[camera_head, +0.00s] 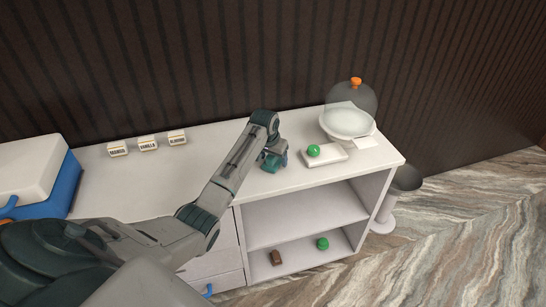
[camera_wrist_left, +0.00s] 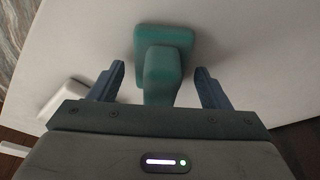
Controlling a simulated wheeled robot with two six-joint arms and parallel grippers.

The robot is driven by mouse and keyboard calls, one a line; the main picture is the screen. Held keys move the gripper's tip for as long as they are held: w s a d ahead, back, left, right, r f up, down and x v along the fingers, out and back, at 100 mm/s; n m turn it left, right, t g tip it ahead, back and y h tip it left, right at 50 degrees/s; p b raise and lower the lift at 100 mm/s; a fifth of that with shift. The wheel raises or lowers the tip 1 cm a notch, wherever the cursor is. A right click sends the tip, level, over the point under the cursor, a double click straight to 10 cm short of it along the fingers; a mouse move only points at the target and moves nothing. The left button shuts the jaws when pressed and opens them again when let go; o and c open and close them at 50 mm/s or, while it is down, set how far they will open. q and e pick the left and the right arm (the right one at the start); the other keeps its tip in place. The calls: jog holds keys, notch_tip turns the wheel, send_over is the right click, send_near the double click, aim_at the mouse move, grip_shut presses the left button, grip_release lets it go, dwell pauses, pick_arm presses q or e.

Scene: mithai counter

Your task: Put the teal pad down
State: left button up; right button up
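The teal pad (camera_wrist_left: 165,42) has a flat base and a raised block-shaped grip. In the left wrist view its grip stands between the two fingers of my left gripper (camera_wrist_left: 160,78), with a gap on each side, so the gripper is open around it and not touching it. In the head view the pad (camera_head: 272,163) is on or just above the white counter (camera_head: 300,182), partly hidden by my left gripper (camera_head: 268,154). Its base appears to rest on the counter. My right gripper is in neither view.
Several small labelled boxes (camera_head: 148,143) and a blue-and-white cooler (camera_head: 65,187) stand left.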

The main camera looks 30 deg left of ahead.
pick_arm(q)
jog(key=shift+s+r, duration=0.1)
jog(key=shift+r, duration=0.45)
jog(key=b+v, duration=0.2)
jog(key=v, duration=0.9)
jog(key=shift+s, duration=0.1)
